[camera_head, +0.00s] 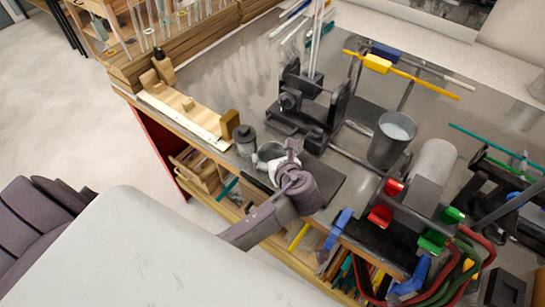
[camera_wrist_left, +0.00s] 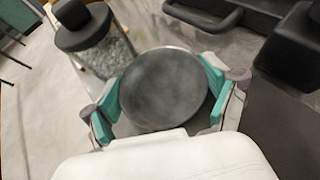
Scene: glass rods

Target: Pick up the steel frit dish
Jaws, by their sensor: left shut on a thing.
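The steel frit dish (camera_wrist_left: 163,88) is a round, shallow grey dish seen from above in the left wrist view. The teal fingertips of my left gripper (camera_wrist_left: 160,98) press against its rim from both sides. In the head view the dish (camera_head: 269,151) shows near the bench's front edge, partly covered by my left gripper (camera_head: 274,164). I cannot tell whether the dish touches the bench. My right gripper is not in view.
A dark-lidded jar (camera_head: 245,140) stands just left of the dish; the left wrist view shows its grainy contents (camera_wrist_left: 105,55). A black stand (camera_head: 305,110) is behind, and a metal cup (camera_head: 391,140) to the right.

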